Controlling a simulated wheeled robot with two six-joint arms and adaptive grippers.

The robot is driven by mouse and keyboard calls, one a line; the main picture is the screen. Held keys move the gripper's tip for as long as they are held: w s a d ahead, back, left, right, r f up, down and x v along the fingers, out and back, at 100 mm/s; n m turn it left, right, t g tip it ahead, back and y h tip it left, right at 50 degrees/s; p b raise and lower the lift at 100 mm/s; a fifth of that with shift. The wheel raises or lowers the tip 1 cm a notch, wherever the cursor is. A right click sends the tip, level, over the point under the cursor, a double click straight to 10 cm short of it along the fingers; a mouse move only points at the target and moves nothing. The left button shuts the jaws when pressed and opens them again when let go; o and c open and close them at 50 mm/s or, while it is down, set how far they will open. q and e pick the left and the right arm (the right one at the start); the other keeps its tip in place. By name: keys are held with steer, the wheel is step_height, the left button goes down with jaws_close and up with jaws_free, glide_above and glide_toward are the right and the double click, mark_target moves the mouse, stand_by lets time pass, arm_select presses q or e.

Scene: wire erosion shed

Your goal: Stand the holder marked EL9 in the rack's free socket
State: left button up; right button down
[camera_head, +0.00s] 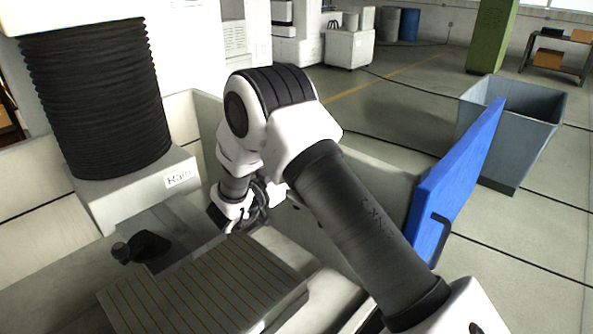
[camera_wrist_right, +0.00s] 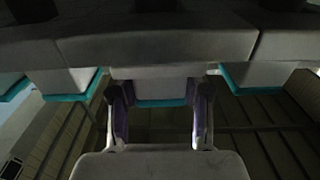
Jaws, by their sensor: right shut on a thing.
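My right gripper (camera_head: 240,218) is low inside the machine tank, at the right end of a grey plate. In the right wrist view its two fingers (camera_wrist_right: 160,125) with purple inner faces stand on either side of a grey block with a teal lower edge (camera_wrist_right: 160,86), and it is shut on this block. The block's upper part merges with a wide grey body (camera_wrist_right: 160,45). More grey blocks with teal edges show to its left (camera_wrist_right: 66,82) and right (camera_wrist_right: 252,78). I can read no EL9 mark, and I cannot make out a free socket. My left gripper is not in view.
A dark knobbed object (camera_head: 145,247) lies on the grey plate (camera_head: 185,222). The block marked Ram (camera_head: 140,185) with black bellows (camera_head: 95,100) stands left. A blue panel (camera_head: 455,180) and a grey bin (camera_head: 515,130) stand right.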

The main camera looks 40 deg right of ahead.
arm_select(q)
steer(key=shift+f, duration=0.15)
arm_select(e)
steer(key=shift+s+f, duration=0.15)
steer(key=shift+f, duration=0.15)
